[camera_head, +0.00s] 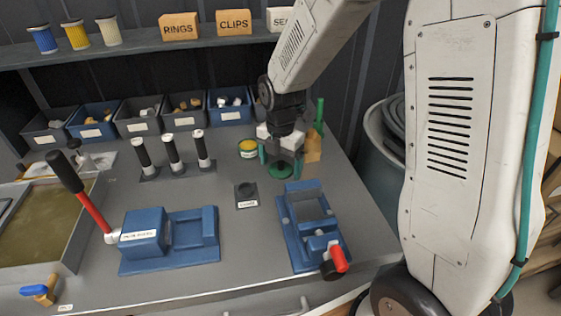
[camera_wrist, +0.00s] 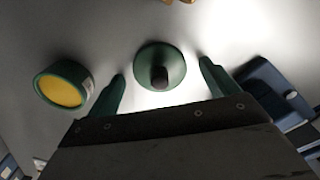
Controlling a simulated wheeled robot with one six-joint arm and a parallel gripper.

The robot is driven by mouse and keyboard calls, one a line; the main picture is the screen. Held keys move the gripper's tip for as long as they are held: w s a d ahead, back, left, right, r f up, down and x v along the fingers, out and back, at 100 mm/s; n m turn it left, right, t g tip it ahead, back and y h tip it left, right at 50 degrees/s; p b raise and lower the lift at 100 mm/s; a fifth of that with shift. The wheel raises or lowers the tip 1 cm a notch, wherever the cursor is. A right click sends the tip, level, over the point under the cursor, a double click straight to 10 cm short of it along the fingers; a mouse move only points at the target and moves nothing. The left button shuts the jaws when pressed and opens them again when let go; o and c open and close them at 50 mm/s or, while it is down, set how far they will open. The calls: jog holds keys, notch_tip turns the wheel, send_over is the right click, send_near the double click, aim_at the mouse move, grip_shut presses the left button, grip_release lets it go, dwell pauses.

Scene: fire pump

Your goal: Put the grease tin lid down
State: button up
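The grease tin lid (camera_wrist: 146,57), a green disc with a dark knob, lies flat on the grey bench. It also shows in the camera_head view (camera_head: 278,171), below my gripper (camera_head: 280,158). In the camera_wrist view the two green fingers of my gripper (camera_wrist: 162,66) stand apart on either side of the lid, with a visible gap on each side. My gripper is open and holds nothing. The grease tin (camera_head: 248,149) stands open just left of my gripper. Its yellow grease shows in the camera_wrist view (camera_wrist: 61,90), outside the left finger.
A blue vice-like fixture (camera_head: 290,238) with a red handle stands in front of the lid. A small dark labelled block (camera_head: 246,194) lies left of it. A wooden block (camera_head: 313,148) and a green post (camera_head: 319,112) are close behind right. Bins (camera_head: 138,121) line the back.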

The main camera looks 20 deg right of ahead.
aim_at(280, 162)
jog(key=shift+r, duration=0.1)
notch_tip(280, 162, up, 12)
jog(key=s+d+r+m, duration=0.1)
jog(key=s+r+m, duration=0.2)
jog(key=s+m, duration=0.9)
jog(key=s+d+r+m+t, duration=0.1)
jog(key=s+d+r+m, duration=0.1)
jog(key=s+m, duration=1)
jog(key=shift+s+r+m, duration=0.4)
jog(key=shift+s+r, duration=0.35)
jog(key=shift+s, duration=0.25)
